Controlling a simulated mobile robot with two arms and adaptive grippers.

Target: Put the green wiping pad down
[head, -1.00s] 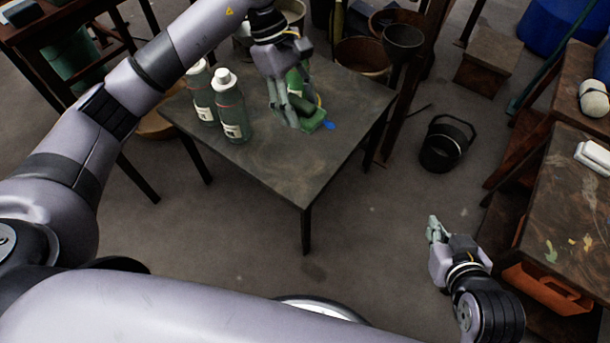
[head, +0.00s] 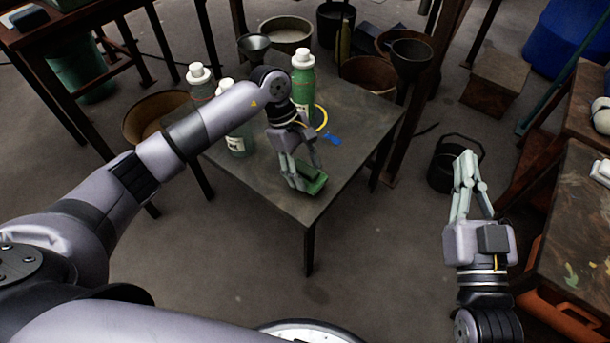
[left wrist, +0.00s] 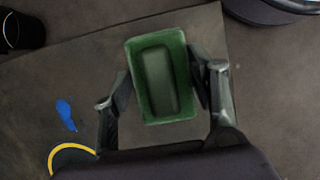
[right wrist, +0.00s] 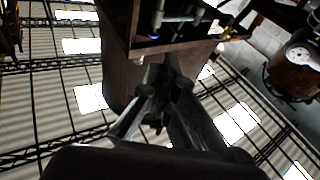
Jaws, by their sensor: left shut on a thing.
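The green wiping pad (head: 312,182) is between the fingers of my left gripper (head: 304,180), at the near part of the dark table (head: 345,160). In the left wrist view the pad (left wrist: 160,78) is a green block with a recessed middle, and the fingers of my left gripper (left wrist: 165,95) press on both its sides. The pad is at or just above the table top; I cannot tell if it touches. My right gripper (head: 466,165) is raised right of the table, empty, its fingers close together. It also shows in the right wrist view (right wrist: 162,75).
Bottles with white caps, one green (head: 303,85), stand on the table behind my left arm. A black bucket (head: 440,165) stands on the floor. The table's near corner is clear.

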